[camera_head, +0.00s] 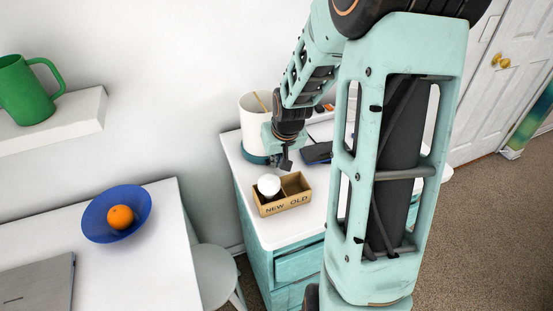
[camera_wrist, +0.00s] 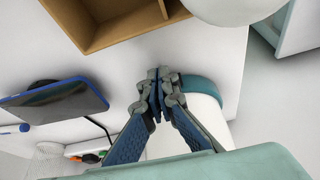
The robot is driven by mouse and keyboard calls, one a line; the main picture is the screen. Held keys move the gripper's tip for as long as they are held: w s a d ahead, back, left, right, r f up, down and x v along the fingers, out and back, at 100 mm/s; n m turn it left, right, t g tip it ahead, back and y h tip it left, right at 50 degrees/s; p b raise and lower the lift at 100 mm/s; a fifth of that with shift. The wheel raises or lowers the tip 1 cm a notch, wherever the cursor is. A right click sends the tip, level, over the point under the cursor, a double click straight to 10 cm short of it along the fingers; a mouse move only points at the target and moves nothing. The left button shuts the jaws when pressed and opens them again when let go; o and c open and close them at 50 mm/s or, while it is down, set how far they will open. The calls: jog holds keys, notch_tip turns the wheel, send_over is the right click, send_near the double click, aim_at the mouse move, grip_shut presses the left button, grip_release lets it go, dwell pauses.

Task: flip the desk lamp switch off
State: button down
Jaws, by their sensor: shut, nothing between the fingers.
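A white cylinder with a teal band at its base (camera_head: 252,131) stands at the back left of the small cabinet; it may be the desk lamp, though I cannot tell for sure. I cannot make out a switch. In the wrist view, a teal rim and white body (camera_wrist: 204,87) lie right beside my fingers, probably the same object. My gripper (camera_head: 286,164) is shut and empty, pointing down between the cylinder and a wooden box. In the wrist view its fingertips (camera_wrist: 158,75) meet next to the teal rim; I cannot tell whether they touch it.
The two-part wooden box (camera_head: 285,205), marked NEW and OLD, holds a white round thing (camera_head: 269,185) on its left side. A dark flat device (camera_head: 318,153) lies behind it, right of my gripper; a dark cable (camera_wrist: 103,127) shows nearby. The cabinet top's front (camera_head: 285,232) is clear.

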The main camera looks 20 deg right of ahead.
jog(key=shift+w+d+r, duration=0.1)
jog(key=shift+w, duration=0.05)
jog(key=shift+a+b, duration=0.55)
jog(key=shift+a, duration=0.3)
jog(key=shift+s, duration=0.2)
